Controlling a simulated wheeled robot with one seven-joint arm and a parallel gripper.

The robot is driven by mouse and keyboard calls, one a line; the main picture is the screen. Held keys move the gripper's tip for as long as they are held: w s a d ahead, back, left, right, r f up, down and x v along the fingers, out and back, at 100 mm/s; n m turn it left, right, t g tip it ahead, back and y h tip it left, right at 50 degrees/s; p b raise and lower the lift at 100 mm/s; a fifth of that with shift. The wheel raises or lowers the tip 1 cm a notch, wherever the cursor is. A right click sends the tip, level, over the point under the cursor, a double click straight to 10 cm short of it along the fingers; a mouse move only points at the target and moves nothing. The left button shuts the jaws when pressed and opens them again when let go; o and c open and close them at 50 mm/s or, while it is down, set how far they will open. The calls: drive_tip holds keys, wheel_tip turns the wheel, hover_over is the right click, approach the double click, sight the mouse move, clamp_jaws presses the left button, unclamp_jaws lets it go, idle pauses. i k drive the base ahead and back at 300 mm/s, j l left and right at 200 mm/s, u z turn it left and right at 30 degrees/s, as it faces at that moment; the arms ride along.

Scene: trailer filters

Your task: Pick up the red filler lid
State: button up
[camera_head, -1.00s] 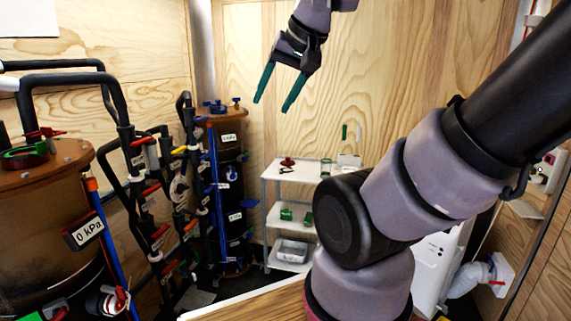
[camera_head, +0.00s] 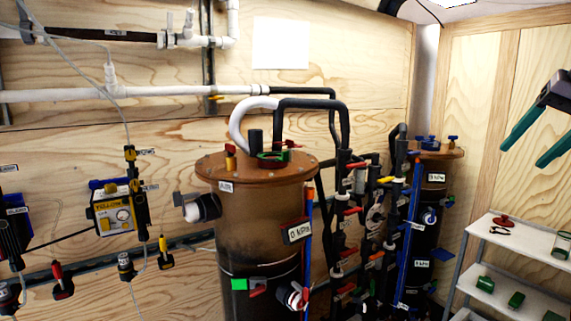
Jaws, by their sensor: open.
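A small red piece with a knob, which looks like the red filler lid (camera_head: 503,220), sits on the top shelf of a white cart (camera_head: 484,228) at the right. A small dark tool (camera_head: 499,231) lies just in front of it. My gripper (camera_head: 523,155) is at the right edge with its two teal fingers apart and empty. In the picture it is above the cart, clear of the lid.
A second tank (camera_head: 437,180) with blue knobs stands left of the cart. Black pipes with coloured valves (camera_head: 350,210) crowd the space between the tanks. Green pieces (camera_head: 485,284) lie on the cart's lower shelf. A yellow pump (camera_head: 115,215) hangs on the left wall.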

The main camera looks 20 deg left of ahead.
sight(503, 221)
drive_tip(key=i+l, duration=0.2)
drive_tip(key=i, duration=0.25)
drive_tip(key=i+l+z, duration=0.1)
drive_tip(key=i+l, duration=0.15)
drive_tip(key=i, duration=0.2)
drive_tip(key=i+l, duration=0.2)
drive_tip(key=i, duration=0.25)
drive_tip(key=i+l, duration=0.15)
drive_tip(key=i, duration=0.3)
drive_tip(key=i+l+z, duration=0.1)
drive_tip(key=i, duration=0.35)
drive_tip(key=l, duration=0.1)
